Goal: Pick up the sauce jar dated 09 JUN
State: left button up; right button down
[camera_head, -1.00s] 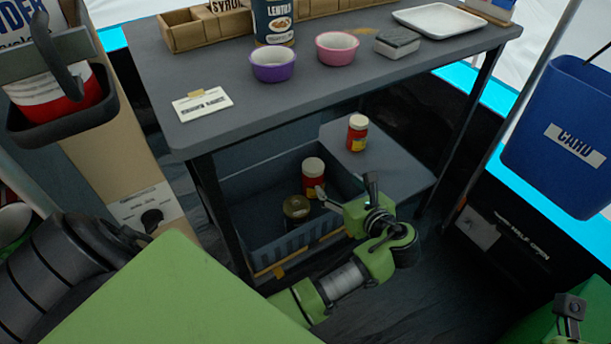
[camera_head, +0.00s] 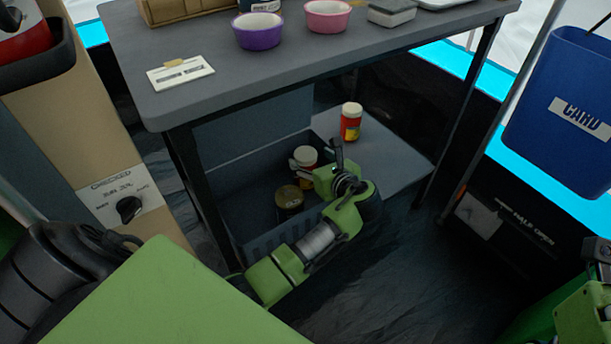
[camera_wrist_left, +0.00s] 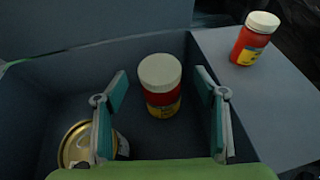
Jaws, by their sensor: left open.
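A sauce jar with a white lid and a red and yellow body (camera_head: 306,158) stands upright in the grey crate under the table. In the left wrist view this jar (camera_wrist_left: 161,90) is between the two open fingers of my left gripper (camera_wrist_left: 161,98), a little ahead of them, with gaps on both sides. In the head view my left gripper (camera_head: 322,166) is at the jar and partly covers it. A similar white-lidded red jar (camera_head: 351,122) stands on the low shelf right of the crate; it also shows in the left wrist view (camera_wrist_left: 254,40). No date is readable on either jar.
A gold-lidded jar (camera_head: 289,199) stands in the crate (camera_head: 268,236) beside the left finger. The crate walls surround the gripper closely. The tabletop (camera_head: 240,84) overhangs from above, with its dark leg (camera_head: 198,190) at left. The shelf (camera_head: 385,158) is mostly clear.

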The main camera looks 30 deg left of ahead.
pick_arm(q)
jog(key=shift+b+x, duration=0.6)
jog(key=shift+x, duration=0.8)
grip_shut()
jog(key=shift+r, duration=0.15)
